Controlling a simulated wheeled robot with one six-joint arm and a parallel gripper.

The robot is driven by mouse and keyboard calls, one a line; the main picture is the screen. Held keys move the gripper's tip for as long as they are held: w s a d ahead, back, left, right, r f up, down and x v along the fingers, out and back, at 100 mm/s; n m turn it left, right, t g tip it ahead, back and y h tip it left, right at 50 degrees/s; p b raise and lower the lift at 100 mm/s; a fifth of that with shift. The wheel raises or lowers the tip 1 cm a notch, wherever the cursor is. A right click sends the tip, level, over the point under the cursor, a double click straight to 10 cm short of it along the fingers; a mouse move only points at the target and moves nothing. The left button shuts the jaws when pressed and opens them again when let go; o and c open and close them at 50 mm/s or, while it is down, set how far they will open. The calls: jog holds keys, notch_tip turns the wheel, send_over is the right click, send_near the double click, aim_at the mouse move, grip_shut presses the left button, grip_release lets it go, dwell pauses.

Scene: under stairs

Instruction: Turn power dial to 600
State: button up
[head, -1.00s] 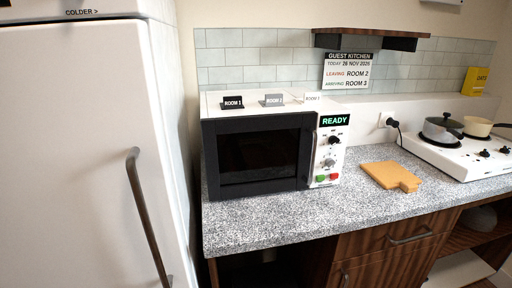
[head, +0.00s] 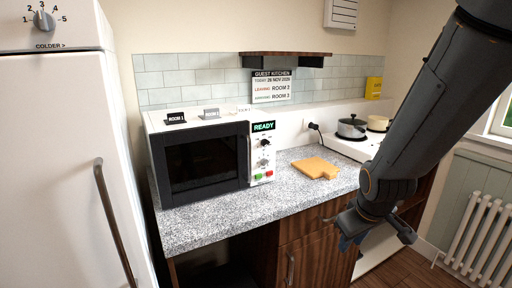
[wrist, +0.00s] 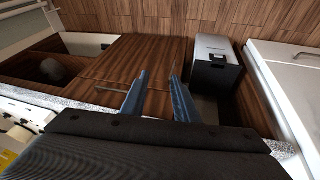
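The microwave (head: 200,160) stands on the speckled counter with its dark door shut. Its control panel on the right has a green READY display (head: 263,127), an upper dial (head: 265,143) and a lower dial (head: 263,162). Green and red buttons sit below them. The dial markings are too small to read. My gripper shows at the lower right in the head view (head: 350,243), in front of the counter and well apart from the microwave. In the wrist view my gripper (wrist: 158,85) has two blue fingers, spread apart with nothing between them.
A cutting board (head: 315,168) lies right of the microwave. A hob with a dark pot (head: 351,127) is farther right. The fridge (head: 60,160) fills the left. Small room signs (head: 176,118) stand on the microwave. A dark shelf (head: 285,59) hangs above.

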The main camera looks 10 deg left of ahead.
jog(key=w+a+r+n+t+y, duration=0.1)
jog(key=w+a+n+t, duration=0.1)
jog(key=w+n, duration=0.35)
jog(key=w+a+r+n+t, duration=0.1)
jog(key=w+a+n+t, duration=0.1)
jog(key=w, duration=0.6)
jog(key=n+t+y+p, duration=0.2)
jog(key=n+t+y, duration=0.55)
jog(key=n, duration=1.05)
send_near(267, 145)
jog(key=w+g+y, duration=0.1)
jog(key=w+y, duration=0.1)
jog(key=shift+h, duration=0.25)
jog(key=p+x, duration=0.3)
jog(key=x, duration=0.4)
jog(key=shift+s+r, duration=0.1)
jog(key=shift+r, duration=0.05)
jog(key=shift+c, duration=0.4)
jog(key=c, duration=0.6)
